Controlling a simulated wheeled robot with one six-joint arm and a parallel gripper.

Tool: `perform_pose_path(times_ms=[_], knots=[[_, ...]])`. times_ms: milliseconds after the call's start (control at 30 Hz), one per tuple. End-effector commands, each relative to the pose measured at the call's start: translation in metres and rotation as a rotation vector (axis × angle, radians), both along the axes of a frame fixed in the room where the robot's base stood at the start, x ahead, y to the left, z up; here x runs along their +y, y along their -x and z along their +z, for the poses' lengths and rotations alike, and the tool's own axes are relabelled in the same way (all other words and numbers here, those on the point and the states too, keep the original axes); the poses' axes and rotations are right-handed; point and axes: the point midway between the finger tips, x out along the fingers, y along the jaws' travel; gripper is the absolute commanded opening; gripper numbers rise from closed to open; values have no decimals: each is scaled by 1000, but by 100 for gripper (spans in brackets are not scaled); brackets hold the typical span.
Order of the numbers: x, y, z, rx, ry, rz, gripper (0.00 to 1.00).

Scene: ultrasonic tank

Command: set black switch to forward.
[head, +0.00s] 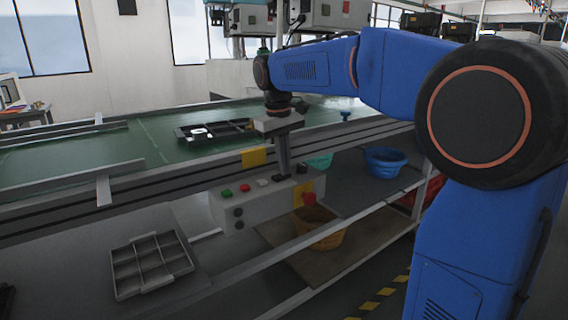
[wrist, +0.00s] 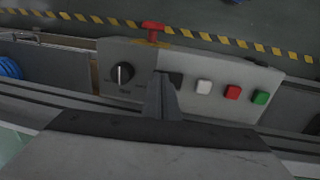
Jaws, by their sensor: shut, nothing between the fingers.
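The control box (head: 262,203) hangs on the front of the conveyor frame. In the wrist view a black rotary switch (wrist: 122,73) with a pale line across its face sits on the box's left part. The line stands nearly upright in the picture; the small markings around it are unreadable. A dark part (wrist: 176,80), perhaps another black control, is partly hidden behind my gripper. My gripper (wrist: 161,77) is shut and empty, over the panel to the right of the rotary switch and apart from it. In the head view my gripper (head: 281,176) points down at the box's top.
A red mushroom button (wrist: 153,27) stands out at the box's far edge. White (wrist: 204,87), red (wrist: 233,92) and green (wrist: 261,97) buttons line the panel's right part. A black tray (head: 215,131) lies on the green belt (head: 90,155). A blue bowl (head: 385,161) stands on the shelf.

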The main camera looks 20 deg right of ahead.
Motion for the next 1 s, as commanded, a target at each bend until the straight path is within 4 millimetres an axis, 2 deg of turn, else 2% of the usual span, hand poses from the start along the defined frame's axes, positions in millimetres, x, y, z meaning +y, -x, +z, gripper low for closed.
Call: perform_pose_path(times_ms=[367,800,1000], knots=[[-1,0,-6,20,-39,-1,0],[14,5,-5,23,-40,1,0],[15,5,-5,21,-39,0,0]])
